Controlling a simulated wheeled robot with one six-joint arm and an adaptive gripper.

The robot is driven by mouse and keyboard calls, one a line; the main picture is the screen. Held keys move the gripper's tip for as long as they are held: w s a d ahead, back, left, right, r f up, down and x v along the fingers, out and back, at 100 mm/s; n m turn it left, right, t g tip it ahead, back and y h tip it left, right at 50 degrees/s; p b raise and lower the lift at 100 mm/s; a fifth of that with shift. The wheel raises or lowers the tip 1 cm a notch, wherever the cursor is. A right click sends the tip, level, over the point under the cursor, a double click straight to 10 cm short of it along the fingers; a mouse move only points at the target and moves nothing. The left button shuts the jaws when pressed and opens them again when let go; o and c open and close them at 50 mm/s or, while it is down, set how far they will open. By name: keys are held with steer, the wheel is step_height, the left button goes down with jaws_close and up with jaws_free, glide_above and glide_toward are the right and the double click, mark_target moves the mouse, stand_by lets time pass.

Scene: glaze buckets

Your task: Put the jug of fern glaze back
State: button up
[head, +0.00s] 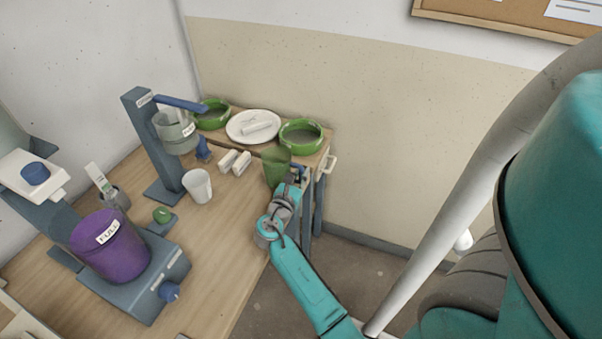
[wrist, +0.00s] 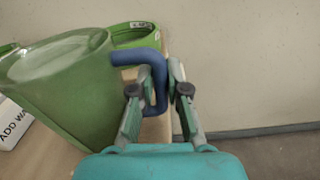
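The fern glaze jug appears to be the green jug (head: 276,165), near the right edge of the wooden table. In the wrist view, the green jug (wrist: 65,90) fills the left side and its blue handle (wrist: 155,62) points toward me. My gripper (wrist: 158,85) has its fingers on either side of the handle and looks closed on it. In the head view my gripper (head: 290,190) is at the jug's right. I cannot tell whether the jug's base touches the table. Two green buckets stand behind, one at right (head: 301,134) and one at left (head: 212,115).
A white plate (head: 240,133) lies between the buckets. White blocks (head: 241,163) and a white cup (head: 198,186) stand left of the jug. A blue stand (head: 150,140) holds a clear container. A purple bucket (head: 110,250) marked FULL sits front left. The table's front right is clear.

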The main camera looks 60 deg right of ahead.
steer(key=o, duration=0.3)
steer(key=shift+r, duration=0.15)
steer(key=a, duration=0.8)
steer(key=s+a, duration=0.1)
steer(key=a, duration=0.3)
stand_by(0.3)
